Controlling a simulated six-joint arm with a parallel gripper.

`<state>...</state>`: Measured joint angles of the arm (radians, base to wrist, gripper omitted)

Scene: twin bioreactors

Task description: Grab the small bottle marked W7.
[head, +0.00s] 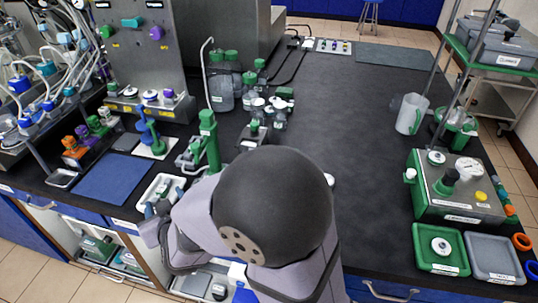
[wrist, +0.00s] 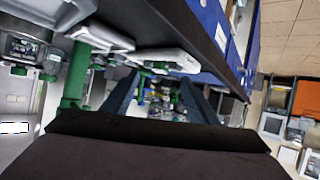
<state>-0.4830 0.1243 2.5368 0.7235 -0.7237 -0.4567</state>
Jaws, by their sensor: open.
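Several small clear bottles (head: 279,118) with pale or dark caps stand in a cluster near the middle of the bench in the head view. Their labels are too small to read, so I cannot tell which is marked W7. My gripper (wrist: 158,88) shows in the wrist view as two dark fingers spread apart, with nothing held between them. In the head view, my gripper is low at the bench's front edge, left of the bottles and near a white tray (head: 148,192). My arm's large dark joint covers the bench in front of the bottles.
A green post (head: 210,143) stands between my gripper and the bottles. Larger green-capped bottles (head: 221,92) stand behind. A blue mat (head: 108,178) lies left. At right are a jug (head: 411,113) and a green-based device (head: 456,190). The bench's centre right is clear.

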